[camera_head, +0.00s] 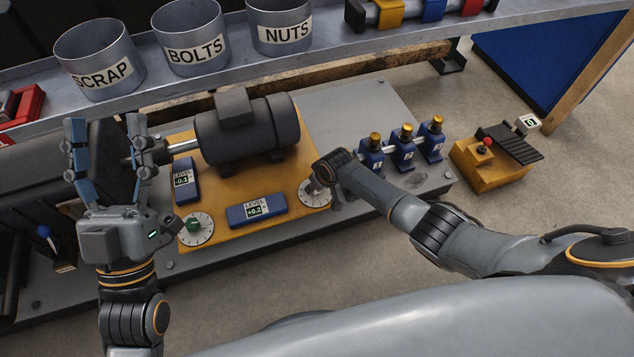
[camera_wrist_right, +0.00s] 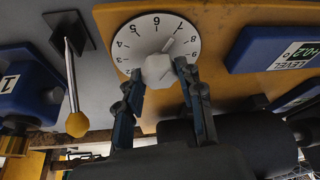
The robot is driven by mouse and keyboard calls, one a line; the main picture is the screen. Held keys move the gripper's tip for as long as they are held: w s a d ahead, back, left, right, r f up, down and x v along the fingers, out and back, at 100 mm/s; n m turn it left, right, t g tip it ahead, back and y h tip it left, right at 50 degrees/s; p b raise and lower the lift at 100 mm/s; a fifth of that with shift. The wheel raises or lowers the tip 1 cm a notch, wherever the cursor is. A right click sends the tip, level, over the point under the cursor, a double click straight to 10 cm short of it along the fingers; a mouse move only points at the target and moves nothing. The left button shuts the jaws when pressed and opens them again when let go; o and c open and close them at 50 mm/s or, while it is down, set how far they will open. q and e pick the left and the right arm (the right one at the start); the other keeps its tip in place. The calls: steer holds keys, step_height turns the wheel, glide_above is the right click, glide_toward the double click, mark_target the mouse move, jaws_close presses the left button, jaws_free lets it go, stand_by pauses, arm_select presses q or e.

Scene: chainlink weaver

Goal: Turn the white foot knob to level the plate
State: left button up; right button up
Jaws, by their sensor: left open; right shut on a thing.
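The white foot knob (camera_wrist_right: 158,70) sits at the middle of a white numbered dial (camera_wrist_right: 135,42) in the right wrist view. My right gripper (camera_wrist_right: 159,74) is shut on the knob, one finger on each side. In the head view my right gripper (camera_head: 318,182) hides most of the knob and part of the dial (camera_head: 313,201). The dial is at the right front corner of the orange plate (camera_head: 222,184). The front level (camera_head: 257,210) reads +0.2 and the left level (camera_head: 184,181) reads -0.1. My left gripper (camera_head: 106,128) is open and empty, left of the plate.
A dark motor (camera_head: 248,130) stands on the plate. Several blue units (camera_head: 403,150) stand just right of my right gripper. A shelf with bins (camera_head: 190,38) runs behind.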

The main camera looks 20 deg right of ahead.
arm_select(q)
steer(key=shift+w+f+g, duration=0.3)
steer(key=shift+w+f, duration=0.1)
steer(key=shift+f, duration=0.05)
arm_select(e)
steer(key=o, duration=1.2)
steer(key=shift+c, duration=0.2)
steer(key=shift+r, duration=0.1)
steer(key=v, duration=1.1)
steer(key=shift+s+r, duration=0.3)
